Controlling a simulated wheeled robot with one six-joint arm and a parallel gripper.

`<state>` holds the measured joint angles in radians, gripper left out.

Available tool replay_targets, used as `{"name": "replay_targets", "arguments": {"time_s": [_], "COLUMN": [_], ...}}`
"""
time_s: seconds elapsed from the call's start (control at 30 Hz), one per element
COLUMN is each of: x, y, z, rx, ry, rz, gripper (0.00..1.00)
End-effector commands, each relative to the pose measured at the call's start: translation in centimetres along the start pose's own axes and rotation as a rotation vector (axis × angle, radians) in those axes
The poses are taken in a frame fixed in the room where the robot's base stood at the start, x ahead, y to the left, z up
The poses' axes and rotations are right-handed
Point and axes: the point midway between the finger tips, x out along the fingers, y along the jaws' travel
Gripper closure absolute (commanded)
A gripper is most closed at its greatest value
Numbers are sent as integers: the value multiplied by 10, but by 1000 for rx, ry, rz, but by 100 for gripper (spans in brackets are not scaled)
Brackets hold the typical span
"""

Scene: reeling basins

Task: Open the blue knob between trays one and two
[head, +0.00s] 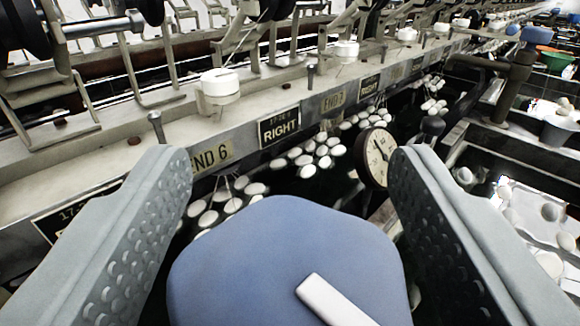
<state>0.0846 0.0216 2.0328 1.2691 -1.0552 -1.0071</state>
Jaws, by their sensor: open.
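A large blue knob (270,250) with a rounded edge and a white bar on its face fills the bottom centre of the head view, very close. My gripper (290,160) is open. Its two grey, studded fingers stand to the left and right of the blue knob, with dark gaps showing between each finger and the knob. I cannot tell whether either finger touches it. The lower part of the knob is cut off by the picture's edge. The trays beside the knob cannot be made out clearly.
A metal rail with "END 6" (212,156) and "RIGHT" (279,128) labels runs behind on the left. White cocoons (320,155) float in dark water below it. A round gauge (378,157) and a black knob (432,126) stand near the right finger.

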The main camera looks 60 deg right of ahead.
Motion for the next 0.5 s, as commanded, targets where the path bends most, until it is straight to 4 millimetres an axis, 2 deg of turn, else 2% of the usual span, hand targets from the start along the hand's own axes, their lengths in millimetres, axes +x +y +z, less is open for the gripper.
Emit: {"name": "replay_targets", "arguments": {"time_s": [0.17,0.37,0.4,0.5], "x": [0,0,0,0], "y": [0,0,0,0], "z": [0,0,0,0], "rx": [0,0,0,0], "ry": [0,0,0,0], "rz": [0,0,0,-1], "gripper": [40,79,82,82]}}
